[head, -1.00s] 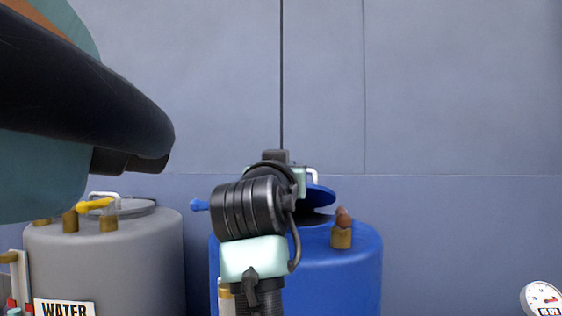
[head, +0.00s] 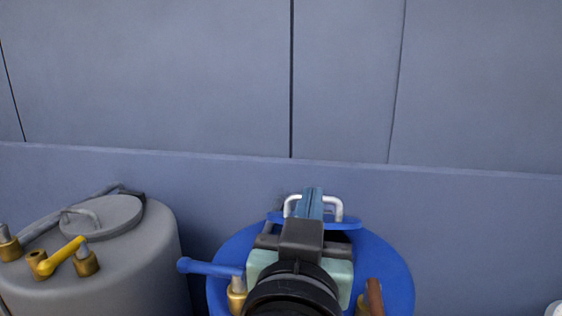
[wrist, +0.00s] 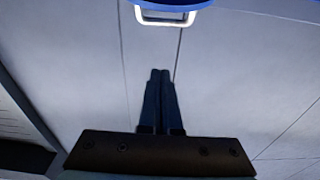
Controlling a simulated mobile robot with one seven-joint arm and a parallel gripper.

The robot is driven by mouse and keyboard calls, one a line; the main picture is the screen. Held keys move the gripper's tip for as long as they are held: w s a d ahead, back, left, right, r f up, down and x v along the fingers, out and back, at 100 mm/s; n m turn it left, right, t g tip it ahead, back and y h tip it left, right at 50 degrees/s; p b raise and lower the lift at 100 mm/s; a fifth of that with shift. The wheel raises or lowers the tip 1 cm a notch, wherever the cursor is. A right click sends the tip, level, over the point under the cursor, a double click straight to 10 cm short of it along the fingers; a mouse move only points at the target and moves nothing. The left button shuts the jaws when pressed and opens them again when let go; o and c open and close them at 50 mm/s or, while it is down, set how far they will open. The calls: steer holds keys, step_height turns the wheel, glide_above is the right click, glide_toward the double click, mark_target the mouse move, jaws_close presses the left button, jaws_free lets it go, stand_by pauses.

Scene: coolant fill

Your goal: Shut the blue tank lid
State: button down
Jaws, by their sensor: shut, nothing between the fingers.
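The blue tank (head: 388,270) stands low in the middle of the head view. Its blue lid (head: 348,222) shows as a thin slanted disc with a pale metal handle (head: 339,207). A dark strip under its right side suggests it is raised; my gripper hides much of it. My gripper (head: 313,192) is shut and empty, its fingertips overlapping the handle in the head view. In the wrist view the shut fingers (wrist: 160,75) point toward the handle (wrist: 165,18) and the lid's edge (wrist: 172,4), with a visible gap between. I cannot tell whether anything touches.
A blue lever (head: 208,267) sticks out left of the blue tank's top, beside a brass fitting (head: 237,297). A rusty-brown valve part (head: 375,297) stands at its right. A grey tank (head: 140,250) with a yellow lever (head: 65,256) is at left. A grey wall (head: 200,80) closes the back.

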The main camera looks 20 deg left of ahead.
steer(key=p+x, duration=0.1)
steer(key=x, duration=0.2)
steer(key=p+x, duration=0.1)
steer(key=x, duration=0.2)
steer(key=p+x, duration=0.2)
steer(key=x, duration=0.1)
steer(key=shift+w+r, duration=0.1)
steer(key=shift+r, duration=0.2)
step_height(320, 180, down, 2)
steer(key=shift+f+p, duration=0.1)
steer(key=shift+p, duration=0.3)
steer(key=shift+s+f+p, duration=0.15)
steer(key=shift+s+f, duration=0.05)
steer(key=shift+f, duration=0.3)
steer(key=shift+s+f+p, duration=0.15)
steer(key=shift+f, duration=0.35)
